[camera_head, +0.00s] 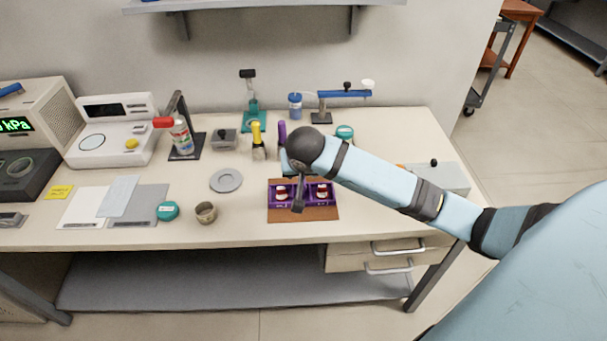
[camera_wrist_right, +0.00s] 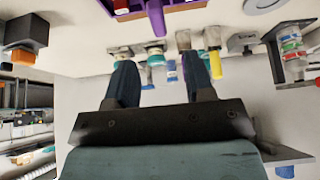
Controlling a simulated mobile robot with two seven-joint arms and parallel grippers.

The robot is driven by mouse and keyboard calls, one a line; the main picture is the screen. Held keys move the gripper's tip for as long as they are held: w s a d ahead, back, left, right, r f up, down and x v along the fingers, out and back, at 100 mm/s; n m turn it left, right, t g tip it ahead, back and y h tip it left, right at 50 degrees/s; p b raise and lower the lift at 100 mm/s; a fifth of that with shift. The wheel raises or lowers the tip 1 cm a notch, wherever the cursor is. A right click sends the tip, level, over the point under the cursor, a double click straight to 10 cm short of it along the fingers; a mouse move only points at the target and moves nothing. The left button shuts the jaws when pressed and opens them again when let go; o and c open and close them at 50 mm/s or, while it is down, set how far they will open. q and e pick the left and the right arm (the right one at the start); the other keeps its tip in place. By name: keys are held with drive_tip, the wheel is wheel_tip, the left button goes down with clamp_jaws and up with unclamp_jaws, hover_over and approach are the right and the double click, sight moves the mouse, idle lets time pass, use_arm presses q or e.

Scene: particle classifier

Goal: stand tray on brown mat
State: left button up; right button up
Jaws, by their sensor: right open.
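The purple tray (camera_head: 324,188) stands upright on the brown mat (camera_head: 300,214) near the table's front edge. It has two compartments with a red-and-white jar (camera_head: 282,192) in one and another such jar (camera_head: 322,191) in the other. The purple tray (camera_wrist_right: 176,7) shows at the top edge there, with a purple handle piece beyond the fingertips. My left gripper is not in view.
A grey round plate (camera_head: 226,180), a brown cup (camera_head: 206,212) and a teal-lidded jar (camera_head: 168,211) are left of the mat. Yellow- and purple-handled tools stand behind. A grey box (camera_head: 440,178) is at the right. The front strip between cup and mat is clear.

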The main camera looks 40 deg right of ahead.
drive_tip(key=s+a+f+n+t+y, duration=0.1)
drive_tip(key=s+a+f+n+y, duration=0.1)
drive_tip(key=s+a+f+n, duration=0.25)
drive_tip(key=s+a+f+n+t+y, duration=0.1)
drive_tip(key=s+a+f+y, duration=0.15)
drive_tip(key=a+f, duration=0.4)
drive_tip(key=s+a+f+n+t+y, duration=0.1)
drive_tip(key=s+f+n+t, duration=0.1)
drive_tip(key=s+f, duration=0.2)
drive_tip(key=s+a+f+n+t+y, duration=0.1)
drive_tip(key=s+f, duration=0.3)
drive_tip(key=s, duration=0.6)
drive_tip(key=shift+s+a+n+t, duration=0.35)
drive_tip(key=shift+s+a+t, duration=0.05)
drive_tip(key=shift+a, duration=0.1)
drive_tip(key=shift+f, duration=0.1)
